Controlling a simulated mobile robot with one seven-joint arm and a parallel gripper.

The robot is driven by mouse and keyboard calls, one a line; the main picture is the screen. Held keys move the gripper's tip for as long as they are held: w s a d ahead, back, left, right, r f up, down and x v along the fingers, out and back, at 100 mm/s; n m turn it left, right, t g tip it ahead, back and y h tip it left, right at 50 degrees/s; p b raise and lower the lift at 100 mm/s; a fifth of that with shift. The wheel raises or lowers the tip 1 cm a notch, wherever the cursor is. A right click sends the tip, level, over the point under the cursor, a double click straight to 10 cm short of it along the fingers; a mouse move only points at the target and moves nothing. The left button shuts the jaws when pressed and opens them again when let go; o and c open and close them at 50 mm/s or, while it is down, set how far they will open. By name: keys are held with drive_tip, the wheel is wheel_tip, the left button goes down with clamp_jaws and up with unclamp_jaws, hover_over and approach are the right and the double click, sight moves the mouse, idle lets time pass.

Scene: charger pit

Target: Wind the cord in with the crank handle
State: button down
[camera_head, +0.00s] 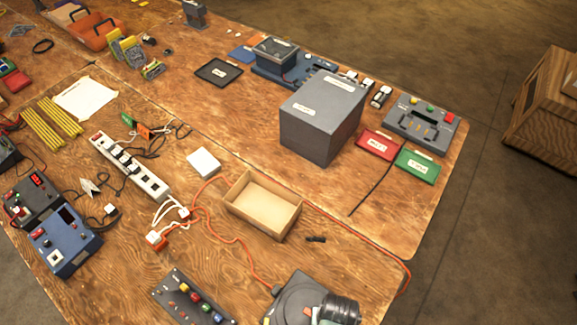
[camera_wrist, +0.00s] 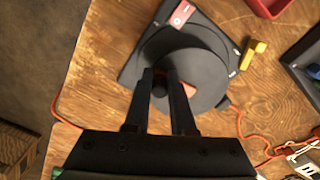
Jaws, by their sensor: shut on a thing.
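The cord reel (camera_head: 292,295) is a dark grey round drum on a flat base at the bottom edge of the head view, partly cut off. In the wrist view the reel (camera_wrist: 205,62) lies below my gripper (camera_wrist: 161,74). The fingers are close together around the dark knob of the crank handle (camera_wrist: 159,86), over the drum. A small red part (camera_wrist: 189,89) shows beside the right finger; the rest of the crank is hidden. The orange cord (camera_head: 243,246) runs from the reel across the table toward the white plugs (camera_head: 154,238). It also shows in the wrist view (camera_wrist: 239,122).
An open cardboard box (camera_head: 263,205) stands behind the reel, with a power strip (camera_head: 130,167) farther left. A panel with coloured knobs (camera_head: 192,298) is left of the reel. A yellow piece (camera_wrist: 252,53) lies close to the reel. Orange cord also hangs at the table's right edge (camera_head: 408,276).

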drive_tip(key=shift+s+a+f, duration=0.15)
drive_tip(key=shift+s, duration=0.5)
drive_tip(key=shift+s+a+f, duration=0.1)
drive_tip(key=shift+s+f, duration=0.05)
drive_tip(key=shift+s, duration=0.45)
drive_tip(key=shift+s+a+p, duration=0.7)
drive_tip(key=shift+s+a, duration=0.15)
drive_tip(key=shift+a, duration=0.3)
drive_tip(key=shift+s+a+p, duration=0.25)
drive_tip(key=shift+a+p, duration=0.1)
drive_tip(key=shift+a, duration=0.9)
drive_tip(key=shift+w+a, duration=0.2)
drive_tip(key=shift+a, duration=0.1)
drive_tip(key=shift+w+a+r, duration=0.15)
drive_tip(key=shift+w+a, duration=0.05)
drive_tip(key=shift+a, duration=0.85)
drive_tip(key=shift+w+a, duration=0.15)
drive_tip(key=shift+a, duration=1.15)
drive_tip(key=shift+a, duration=0.1)
drive_tip(key=shift+w+a, duration=0.1)
drive_tip(key=shift+a, duration=1.15)
